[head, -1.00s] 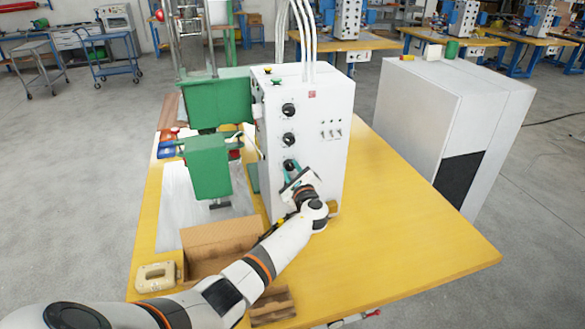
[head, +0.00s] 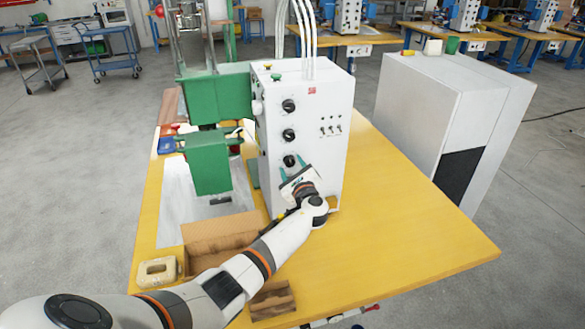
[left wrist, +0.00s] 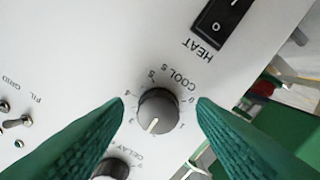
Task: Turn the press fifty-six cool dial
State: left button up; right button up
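The cool dial (left wrist: 158,110) is a dark grey round knob on the white control box, labelled "COOL S". Its white pointer line faces down, near where the 2 would be, between the 1 and 3 marks. In the head view it is the lowest dial (head: 289,161) of the column on the box front. My left gripper (head: 291,168) is at this dial, and its green fingers stand open on either side, with gaps to the knob in the left wrist view (left wrist: 161,101). My right gripper is not in view. No press number is readable.
Another knob labelled "DELAY" (left wrist: 112,168) sits close by, partly behind a finger. A HEAT rocker switch (left wrist: 222,22) and toggles (head: 330,130) are on the same panel. The green press (head: 210,160) stands left, a cardboard box (head: 225,235) in front. The yellow tabletop (head: 400,230) at right is clear.

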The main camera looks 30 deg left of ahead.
pick_arm(q)
jog(key=b+v, duration=0.2)
jog(key=v, duration=1)
dwell(0.4)
